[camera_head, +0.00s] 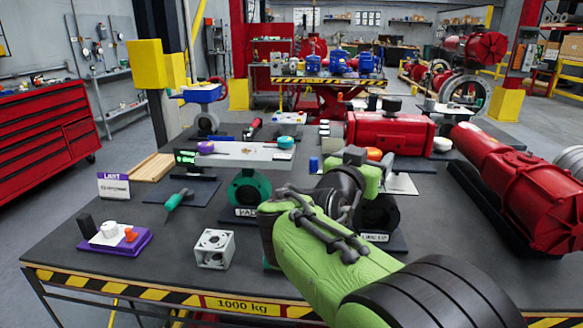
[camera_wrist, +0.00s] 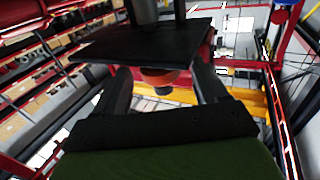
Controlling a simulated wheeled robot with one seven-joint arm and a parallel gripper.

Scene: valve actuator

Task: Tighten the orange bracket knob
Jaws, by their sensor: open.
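The orange knob (camera_head: 374,153) shows in the head view just behind my gripper (camera_head: 354,156), in front of the red actuator (camera_head: 390,132). My arm hides its lower part and most of its bracket. In the wrist view the orange knob (camera_wrist: 160,77) appears between the two dark fingers of my gripper (camera_wrist: 160,73), close to a dark flat plate (camera_wrist: 140,42). The fingers are open, one on each side of the knob. A gap shows on both sides, and contact cannot be made out.
A pale bracket (camera_head: 240,156) with purple and teal knobs stands left of my arm. A white knob (camera_head: 442,145) and a long red actuator (camera_head: 515,180) lie to the right. A grey cube (camera_head: 214,249) sits nearer.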

